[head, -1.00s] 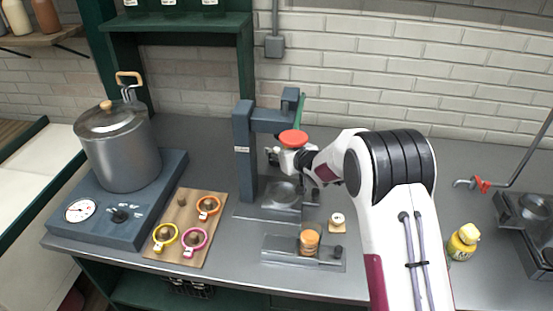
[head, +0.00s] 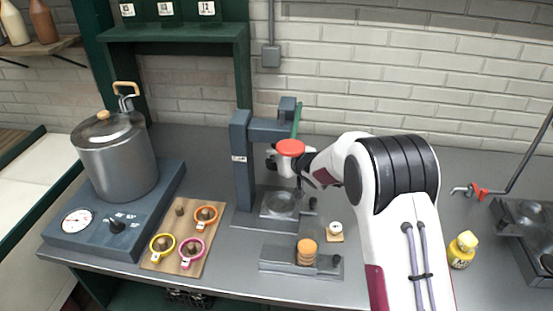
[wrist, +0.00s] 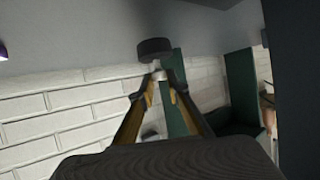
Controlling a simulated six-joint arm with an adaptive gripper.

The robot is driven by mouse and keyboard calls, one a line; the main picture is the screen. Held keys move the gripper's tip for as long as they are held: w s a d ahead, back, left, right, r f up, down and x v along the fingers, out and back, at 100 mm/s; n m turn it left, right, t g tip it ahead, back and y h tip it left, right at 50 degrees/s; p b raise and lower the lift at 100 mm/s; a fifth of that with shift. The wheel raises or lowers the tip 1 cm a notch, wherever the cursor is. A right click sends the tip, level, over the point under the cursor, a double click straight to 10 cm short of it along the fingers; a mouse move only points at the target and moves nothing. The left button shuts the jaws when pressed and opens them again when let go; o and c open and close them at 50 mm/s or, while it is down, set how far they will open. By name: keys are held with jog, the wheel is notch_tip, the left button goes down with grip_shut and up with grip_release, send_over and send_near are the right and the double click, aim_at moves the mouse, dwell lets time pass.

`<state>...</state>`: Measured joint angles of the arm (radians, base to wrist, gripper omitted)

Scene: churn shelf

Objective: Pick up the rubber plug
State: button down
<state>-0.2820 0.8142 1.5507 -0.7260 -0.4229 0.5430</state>
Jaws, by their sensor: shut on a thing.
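The rubber plug (wrist: 155,48) appears as a dark round piece on a short pale stem in the wrist view. My gripper (wrist: 156,76) has its two fingers closed together on that stem, with the dark piece beyond the tips. In the head view my gripper (head: 274,160) is beside the blue-grey upright press, above its base plate. The plug is too small there to make out clearly, and the wrist partly hides the press's arm.
The press (head: 241,165) stands close to the left of my gripper. A pot (head: 118,165), a wooden board (head: 160,262) and a yellow bottle (head: 462,250) stand farther off.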

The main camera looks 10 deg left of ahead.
jog(key=shift+r, duration=0.65)
jog(key=w+d, duration=1.2)
jog(key=w, duration=0.1)
jog(key=shift+w, duration=0.15)
dwell(0.6)
